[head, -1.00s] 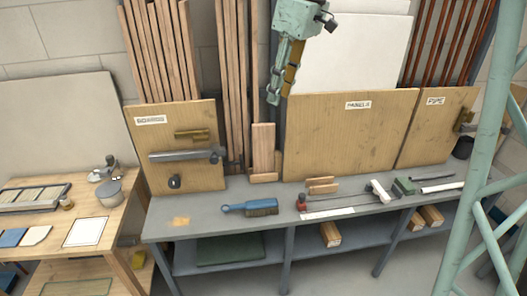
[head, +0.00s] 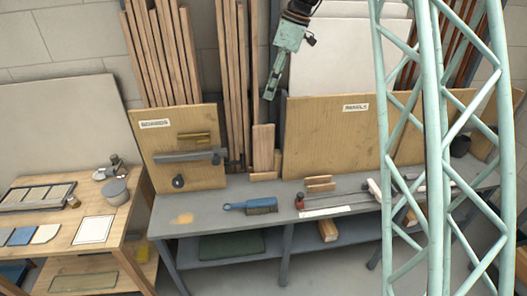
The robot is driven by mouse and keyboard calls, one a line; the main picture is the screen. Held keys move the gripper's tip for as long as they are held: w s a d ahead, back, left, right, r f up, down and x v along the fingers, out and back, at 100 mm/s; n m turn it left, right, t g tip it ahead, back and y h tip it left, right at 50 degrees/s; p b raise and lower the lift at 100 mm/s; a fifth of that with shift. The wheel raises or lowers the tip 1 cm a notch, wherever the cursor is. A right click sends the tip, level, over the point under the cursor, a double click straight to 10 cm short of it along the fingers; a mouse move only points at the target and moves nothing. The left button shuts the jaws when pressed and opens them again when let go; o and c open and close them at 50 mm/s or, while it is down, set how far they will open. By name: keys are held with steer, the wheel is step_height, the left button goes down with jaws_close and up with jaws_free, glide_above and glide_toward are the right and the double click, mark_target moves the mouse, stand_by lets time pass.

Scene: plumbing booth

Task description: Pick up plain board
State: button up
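No board is marked as the plain board, and I cannot tell which one is meant. Pale, unmarked boards (head: 345,60) stand behind the wide wooden panel at the back. A large grey-beige board (head: 60,125) leans on the wall at the left. Tall narrow wooden boards (head: 165,55) stand upright in a rack at the back. My gripper (head: 269,97) hangs pointing down at the top centre, in front of the gap between the upright boards and the pale boards. Its fingers overlap from this angle, so their opening is not clear. I see no board held in it.
A grey bench (head: 300,197) carries a blue-handled brush (head: 250,206), small wood blocks (head: 319,184) and tools. Labelled wooden panels (head: 320,130) stand along its back. A wooden table (head: 120,225) is at the left. My green lattice structure covers the right side.

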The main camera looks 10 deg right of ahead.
steer(key=w+d+f+n+p, duration=0.1)
steer(key=w+f+n+p, duration=0.1)
steer(key=w+f, duration=0.2)
steer(key=w+d+f+n+y+p, duration=0.1)
steer(key=w+f+p, duration=0.2)
steer(key=w+f, duration=0.2)
steer(key=w, duration=0.3)
steer(key=shift+d+n, duration=0.4)
steer(key=shift+f, duration=0.1)
steer(key=p, duration=0.1)
glide_above(258, 126)
steer(key=d, duration=0.2)
steer(key=shift+s+f, duration=0.2)
steer(key=shift+f, duration=3.75)
steer(key=shift+a, duration=0.1)
steer(key=shift+p+x, duration=0.75)
steer(key=shift+x, duration=1.85)
steer(key=shift+s, duration=0.15)
steer(key=shift+c, duration=0.4)
